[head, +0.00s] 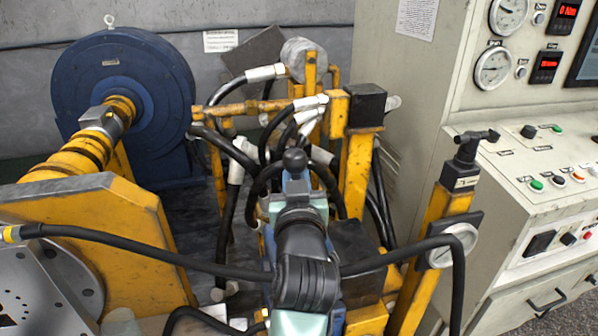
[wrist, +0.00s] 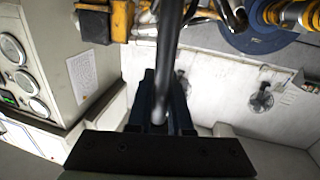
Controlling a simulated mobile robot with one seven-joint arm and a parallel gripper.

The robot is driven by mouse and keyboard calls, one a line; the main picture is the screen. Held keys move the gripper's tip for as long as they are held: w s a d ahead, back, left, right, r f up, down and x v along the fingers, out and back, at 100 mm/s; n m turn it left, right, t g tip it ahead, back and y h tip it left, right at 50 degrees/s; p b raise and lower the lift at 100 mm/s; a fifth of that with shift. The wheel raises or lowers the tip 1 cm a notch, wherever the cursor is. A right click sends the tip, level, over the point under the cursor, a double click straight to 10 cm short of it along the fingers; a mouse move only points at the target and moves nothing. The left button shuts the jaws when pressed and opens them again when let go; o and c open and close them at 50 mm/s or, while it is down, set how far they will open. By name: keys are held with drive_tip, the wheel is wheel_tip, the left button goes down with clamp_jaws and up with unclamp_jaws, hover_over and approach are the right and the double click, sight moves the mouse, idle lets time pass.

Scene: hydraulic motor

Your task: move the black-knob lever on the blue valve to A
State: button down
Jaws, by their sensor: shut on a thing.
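In the wrist view, the grey lever rod (wrist: 160,100) runs from the top edge down between the dark fingers of my gripper (wrist: 161,108). The fingers are shut on the rod. In the head view my arm hides the fingers, the rod and most of the blue valve. The lever's exact tilt and any A mark cannot be made out.
Black hoses and yellow posts (head: 355,170) crowd around the lever. A long black hose (head: 150,253) crosses near my arm. A blue motor (head: 125,100) is at back left.

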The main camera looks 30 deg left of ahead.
drive_tip(key=s+a+n+b, duration=0.1)
drive_tip(key=s+a+f+n+b, duration=0.1)
drive_tip(key=n, duration=0.1)
drive_tip(key=s+a+n, duration=0.1)
drive_tip(key=s, duration=0.1)
drive_tip(key=shift+a+f+n+y+b, duration=0.2)
drive_tip(key=shift+a+n+y+b, duration=0.1)
drive_tip(key=shift+n+b, duration=0.1)
drive_tip(key=c, duration=0.8)
unclamp_jaws()
drive_tip(key=shift+r, duration=0.1)
drive_tip(key=shift+c, duration=0.2)
drive_tip(key=shift+d, duration=0.1)
drive_tip(key=v, duration=1.3)
drive_tip(key=shift+b, duration=0.4)
drive_tip(key=shift+w, duration=0.1)
